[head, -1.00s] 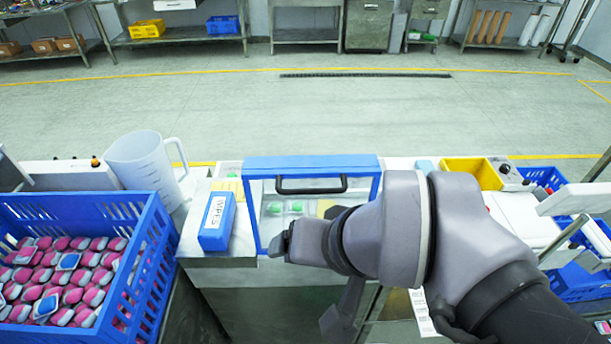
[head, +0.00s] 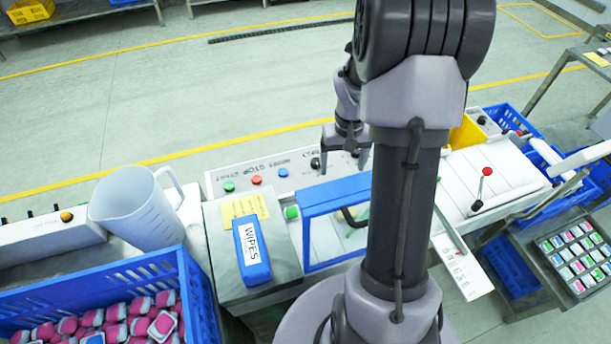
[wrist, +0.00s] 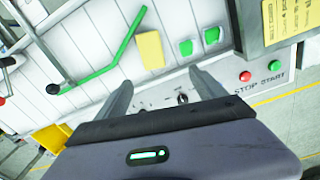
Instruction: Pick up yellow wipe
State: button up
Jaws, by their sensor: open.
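The yellow wipe (wrist: 150,50) lies flat as a small rectangle on the white slatted surface in the wrist view, beside two green pieces (wrist: 198,42). In the head view I cannot make it out; my arm covers part of that area. My gripper (head: 344,165) points down over the back of the machine, near the control strip. In the wrist view my gripper (wrist: 160,92) has its fingers spread with nothing between them. The wipe shows just beyond the fingertips, apart from them.
A blue-framed guard with a black handle (head: 335,190) stands in front of the slatted area. A blue WIPES box (head: 252,250) and a yellow printed note (head: 245,207) are left of it. A long green bar (wrist: 108,62) lies near the wipe. A jug (head: 135,210) stands further left.

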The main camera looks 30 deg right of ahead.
jog(key=s+f+b, duration=0.1)
jog(key=f, duration=0.4)
jog(key=d+f+b, duration=0.1)
jog(key=f+b, duration=0.1)
jog(key=f, duration=0.3)
jog(key=s+f+b, duration=0.1)
jog(key=f, duration=0.5)
jog(key=shift+s+d+f, duration=0.1)
jog(key=shift+s+d, duration=0.05)
jog(key=shift+s, duration=0.2)
jog(key=c, duration=1.4)
